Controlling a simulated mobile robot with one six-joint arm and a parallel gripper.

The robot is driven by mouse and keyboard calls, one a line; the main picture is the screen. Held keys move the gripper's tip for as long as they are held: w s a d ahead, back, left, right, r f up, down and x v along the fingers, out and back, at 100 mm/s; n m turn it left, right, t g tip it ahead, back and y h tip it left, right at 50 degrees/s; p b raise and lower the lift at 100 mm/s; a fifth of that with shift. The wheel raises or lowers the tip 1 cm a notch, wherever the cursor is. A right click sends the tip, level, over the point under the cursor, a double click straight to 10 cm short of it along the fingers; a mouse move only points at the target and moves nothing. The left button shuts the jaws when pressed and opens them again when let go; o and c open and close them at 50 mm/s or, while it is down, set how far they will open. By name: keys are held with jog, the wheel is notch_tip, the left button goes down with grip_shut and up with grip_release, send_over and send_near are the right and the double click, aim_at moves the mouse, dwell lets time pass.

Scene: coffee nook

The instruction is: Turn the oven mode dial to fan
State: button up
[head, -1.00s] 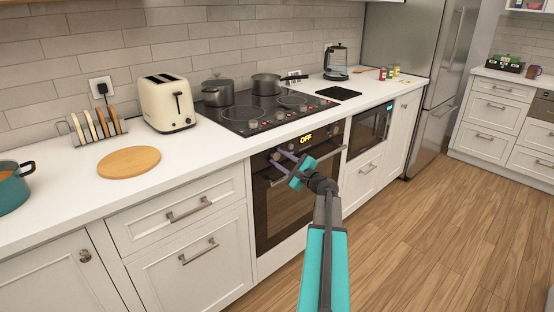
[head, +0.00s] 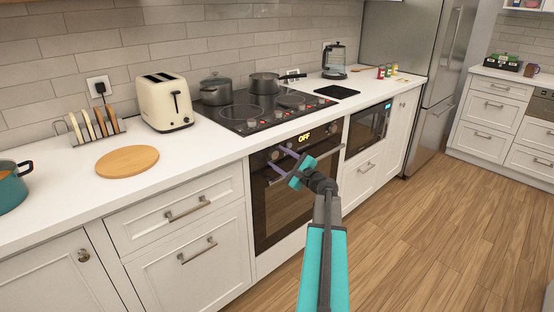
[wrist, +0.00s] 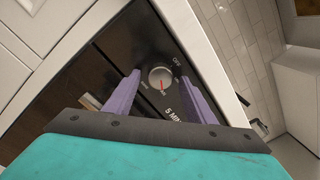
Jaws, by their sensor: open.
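The oven (head: 285,195) is built in under the counter, with a dark front and a lit display (head: 305,138) reading OFF. In the wrist view, the round silver dial (wrist: 160,77) sits on the dark control panel, its red mark pointing down in the picture. The word OFF is printed at its upper right; the other small labels are too small to read. My gripper (head: 280,160) is at the oven's control panel. Its two purple fingers are open, one on either side of the dial in the wrist view; contact cannot be told. In the head view the dial is hard to make out.
The oven's handle bar (head: 315,163) runs just below the panel, close to my gripper. A cooktop (head: 262,112) with pots is above. A microwave (head: 369,128) is to the right, drawers (head: 185,208) to the left. The wooden floor (head: 430,240) at right is clear.

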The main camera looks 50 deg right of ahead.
jog(key=s+a, duration=0.1)
jog(key=s, duration=1.2)
jog(key=shift+f, duration=0.3)
jog(key=shift+s+a, duration=0.1)
